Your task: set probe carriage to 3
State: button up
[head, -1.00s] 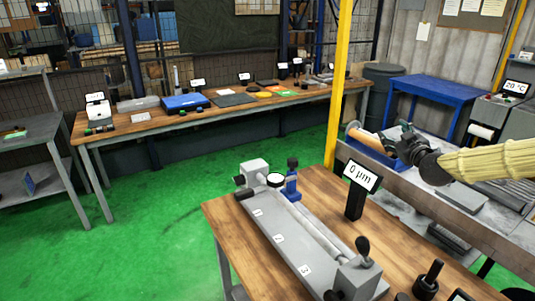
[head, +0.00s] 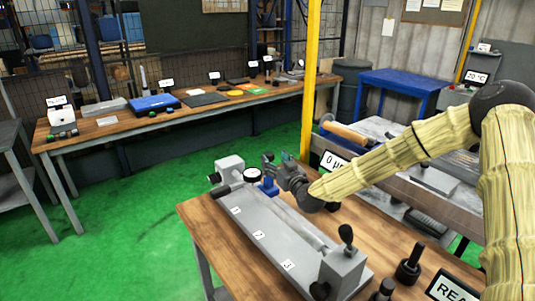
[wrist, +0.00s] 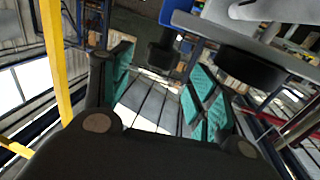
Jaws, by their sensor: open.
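The probe carriage (head: 269,187) is a blue block with a round dial gauge (head: 252,175) beside it. It sits near label 1 at the far left end of the long grey bench fixture (head: 277,242), whose labels 1, 2 and 3 run toward the near end. My gripper (head: 268,160) is just behind and right of the carriage in the head view, partly covering it. In the wrist view my gripper (wrist: 163,98) has its teal-padded fingers apart with nothing clearly held. A blue part, probably the carriage, shows at the top of that view (wrist: 182,42). Contact cannot be told.
A readout showing 0 µm (head: 334,161) stands behind my forearm, partly hidden. A black-knobbed lever (head: 346,236) rises at the fixture's near end. Dark pieces (head: 409,265) and another display (head: 452,288) are at the right. A yellow post (head: 311,75) stands behind the bench.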

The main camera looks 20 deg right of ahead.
aim_at(271, 157)
jog(key=shift+w+a+p, duration=0.25)
jog(key=shift+w+p, duration=0.05)
jog(key=shift+w, duration=1.05)
jog(key=shift+w+a+p, duration=0.2)
jog(key=shift+w+p, duration=0.1)
jog(key=shift+w, duration=1.05)
jog(key=shift+c, duration=0.2)
grip_shut()
